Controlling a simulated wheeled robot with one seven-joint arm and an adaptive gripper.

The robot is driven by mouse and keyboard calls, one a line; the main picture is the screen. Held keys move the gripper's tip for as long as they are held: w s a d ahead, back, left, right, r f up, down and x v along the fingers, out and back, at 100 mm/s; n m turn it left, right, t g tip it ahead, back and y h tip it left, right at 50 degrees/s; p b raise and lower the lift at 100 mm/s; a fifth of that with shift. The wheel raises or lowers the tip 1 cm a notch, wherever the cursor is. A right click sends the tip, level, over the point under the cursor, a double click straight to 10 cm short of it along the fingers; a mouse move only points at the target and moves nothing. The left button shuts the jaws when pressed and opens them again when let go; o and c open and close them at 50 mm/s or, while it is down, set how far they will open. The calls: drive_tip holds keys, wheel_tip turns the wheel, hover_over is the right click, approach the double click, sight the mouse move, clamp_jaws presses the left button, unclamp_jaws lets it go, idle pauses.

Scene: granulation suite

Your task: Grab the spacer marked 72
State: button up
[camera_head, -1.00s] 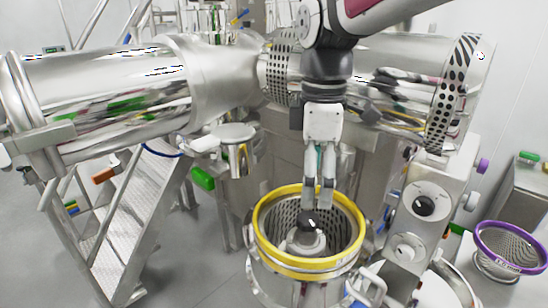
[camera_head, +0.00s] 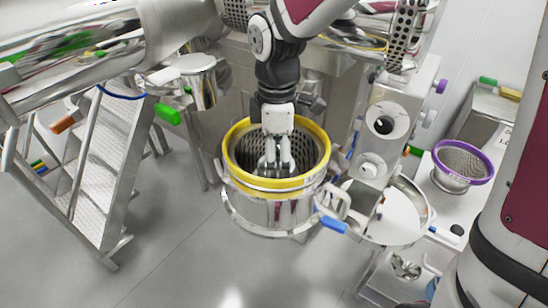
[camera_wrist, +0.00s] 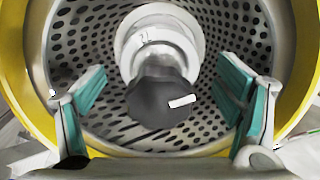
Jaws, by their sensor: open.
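The pale grey ring-shaped spacer (camera_wrist: 178,42) shows in the wrist view inside a perforated metal basket. Its marking looks like an upside-down 72. A dark rounded knob (camera_wrist: 155,105) with a small white tag rises in front of it. My gripper (camera_wrist: 163,90) is open, with one green-padded finger on each side of the knob, apart from it. In the head view my gripper (camera_head: 273,165) points down inside the yellow rim (camera_head: 240,136) of the basket's vessel. The spacer is hidden there by the fingers and rim.
The perforated basket wall (camera_wrist: 90,35) surrounds the fingers closely. A round steel pan (camera_head: 402,222) and a blue handle (camera_head: 333,225) stand right of the vessel. A purple-rimmed strainer (camera_head: 463,162) is farther right. Metal steps (camera_head: 95,170) stand left; the floor between is clear.

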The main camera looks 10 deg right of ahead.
drive_tip(key=shift+f, duration=0.65)
drive_tip(key=c, duration=1.3)
drive_tip(key=shift+r, duration=0.15)
